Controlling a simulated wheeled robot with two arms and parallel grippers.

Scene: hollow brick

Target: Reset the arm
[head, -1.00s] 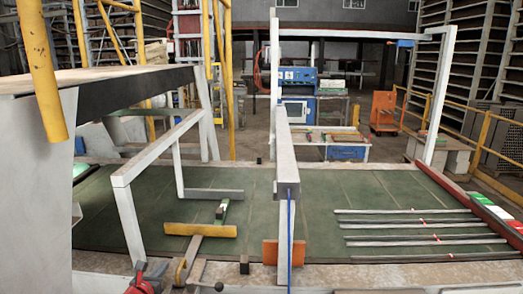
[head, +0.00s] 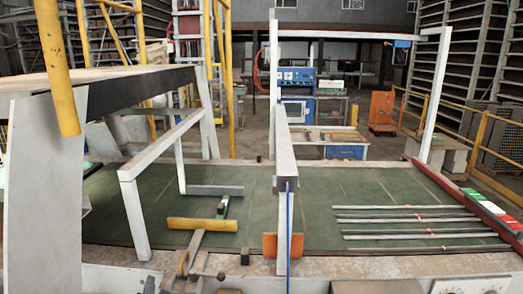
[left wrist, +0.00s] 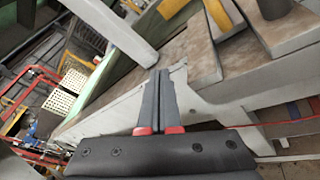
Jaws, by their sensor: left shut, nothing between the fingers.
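My left gripper (left wrist: 159,74) shows in the left wrist view with its two dark, red-based fingers together and nothing between them. Its tips appear in front of a pale metal frame edge (left wrist: 205,68); I cannot tell if they touch it. In the head view only a small dark part of what seems to be my left arm shows at the bottom edge, left of centre. My right gripper is in neither view.
A green bed (head: 330,190) with white posts lies ahead. A yellow bar (head: 202,224) and an orange plate (head: 283,245) stand near its front. Several thin metal bars (head: 420,220) lie at the right. A large grey-white frame (head: 45,180) blocks the left side.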

